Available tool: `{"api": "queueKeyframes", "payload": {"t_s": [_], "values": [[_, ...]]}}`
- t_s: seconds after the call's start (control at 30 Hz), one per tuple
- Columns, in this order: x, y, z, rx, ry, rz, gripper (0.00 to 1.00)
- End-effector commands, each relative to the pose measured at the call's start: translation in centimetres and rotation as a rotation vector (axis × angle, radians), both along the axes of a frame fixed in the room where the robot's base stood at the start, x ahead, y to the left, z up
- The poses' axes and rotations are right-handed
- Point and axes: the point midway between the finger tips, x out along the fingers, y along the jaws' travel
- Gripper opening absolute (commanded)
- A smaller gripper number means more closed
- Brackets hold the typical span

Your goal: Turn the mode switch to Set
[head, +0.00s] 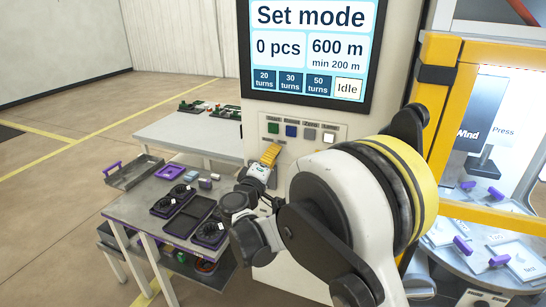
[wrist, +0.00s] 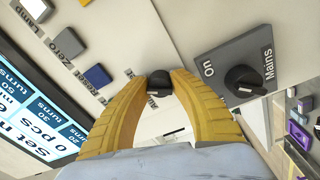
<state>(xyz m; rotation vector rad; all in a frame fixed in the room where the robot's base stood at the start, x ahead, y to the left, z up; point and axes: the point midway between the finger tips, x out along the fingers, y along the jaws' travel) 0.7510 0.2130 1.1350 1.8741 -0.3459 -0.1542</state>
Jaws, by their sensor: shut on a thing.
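The mode switch is a small black knob (wrist: 159,84) on the pale control panel, seen in the wrist view between my yellow fingertips. My gripper (wrist: 159,80) is shut on this knob, one finger on each side. In the head view my gripper (head: 270,154) reaches the panel just below the row of buttons, and the knob is hidden there. The screen (head: 310,45) above the panel reads "Set mode", with "0 pcs", "600 m" and "Idle". The knob's pointer and position labels cannot be made out.
A grey Mains switch plate (wrist: 234,68) with a larger black knob (wrist: 245,82) is close beside my fingers. A blue button (head: 291,130) and a white button (head: 329,137) are above. A table (head: 150,191) with black and purple parts stands left; a yellow frame (head: 437,95) stands right.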

Motion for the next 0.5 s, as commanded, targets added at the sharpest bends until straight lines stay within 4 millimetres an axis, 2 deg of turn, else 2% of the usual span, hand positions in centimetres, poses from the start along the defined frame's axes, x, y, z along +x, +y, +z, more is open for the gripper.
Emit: {"api": "queueKeyframes", "payload": {"t_s": [0.5], "values": [[0.00, -0.06, -0.09, 0.092, -0.032, -0.002, 0.00]]}}
